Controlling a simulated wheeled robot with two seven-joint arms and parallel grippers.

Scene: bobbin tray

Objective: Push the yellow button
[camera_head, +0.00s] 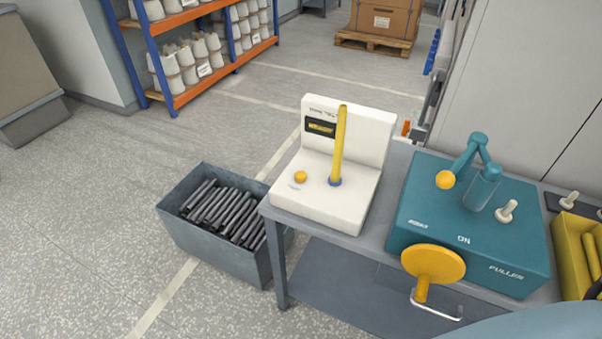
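A small round yellow button (301,177) sits on the left part of the base of a white machine (325,205). The button is uncovered and nothing touches it. A yellow rod (339,145) stands upright in a blue collar on the same base, right of the button. A black panel with small yellow lettering (320,128) is on the machine's upright back. Neither of my grippers is in view.
The white machine stands at the left end of a grey table (378,215). A grey bin (208,245) of dark rods stands on the floor.

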